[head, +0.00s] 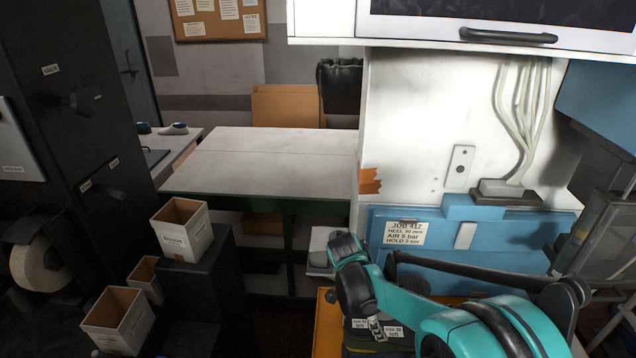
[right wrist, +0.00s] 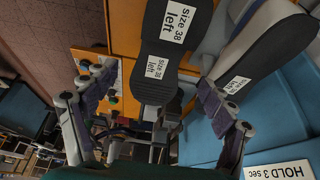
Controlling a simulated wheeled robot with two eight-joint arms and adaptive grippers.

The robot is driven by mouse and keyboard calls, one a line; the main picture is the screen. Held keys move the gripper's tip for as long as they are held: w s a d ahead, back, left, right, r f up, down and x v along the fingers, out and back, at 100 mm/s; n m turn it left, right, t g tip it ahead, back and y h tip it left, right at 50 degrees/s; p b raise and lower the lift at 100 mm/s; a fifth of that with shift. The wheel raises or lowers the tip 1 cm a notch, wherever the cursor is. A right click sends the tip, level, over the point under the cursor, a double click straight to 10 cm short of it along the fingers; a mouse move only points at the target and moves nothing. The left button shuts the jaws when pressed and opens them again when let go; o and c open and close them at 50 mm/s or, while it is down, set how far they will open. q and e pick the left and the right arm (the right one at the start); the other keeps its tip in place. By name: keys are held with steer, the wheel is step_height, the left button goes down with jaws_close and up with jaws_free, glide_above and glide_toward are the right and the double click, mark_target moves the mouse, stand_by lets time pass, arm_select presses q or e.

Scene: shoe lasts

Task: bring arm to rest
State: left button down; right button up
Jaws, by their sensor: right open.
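My right arm comes in from the lower right of the head view, with its gripper (head: 375,328) low over an orange surface (head: 326,325). In the right wrist view the two fingers of that gripper (right wrist: 155,82) stand wide apart. A dark shoe-last shape (right wrist: 150,92) with "Size 38 left" labels shows between the fingers in the picture; I see no finger closed on it. A second dark and grey last (right wrist: 268,50), also labelled size 38 left, lies to the right. In the head view the lasts are mostly hidden by my arm. My left gripper is out of view.
A blue press (head: 470,235) with a "JOB 417" card stands behind my right arm. A white-topped bench (head: 270,150) is at the middle back, its top clear. Cardboard boxes (head: 183,230) stand on dark steps at the left. A glass-sided frame (head: 605,235) is at the right.

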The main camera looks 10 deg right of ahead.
steer(key=shift+s+n, duration=0.2)
steer(key=shift+n, duration=0.2)
steer(key=s+a+f+n+t+y+b, duration=0.2)
steer(key=s+a+n+t+b, duration=0.1)
steer(key=n, duration=0.7)
steer(key=s+a+f+n+t+y+b, duration=0.1)
steer(key=s+a+n+t+y+b, duration=0.1)
steer(key=s+n+t+b, duration=0.3)
steer(key=shift+s+a+f+n+b, duration=0.45)
steer(key=shift+s+n+b, duration=1.4)
steer(key=shift+n, duration=0.55)
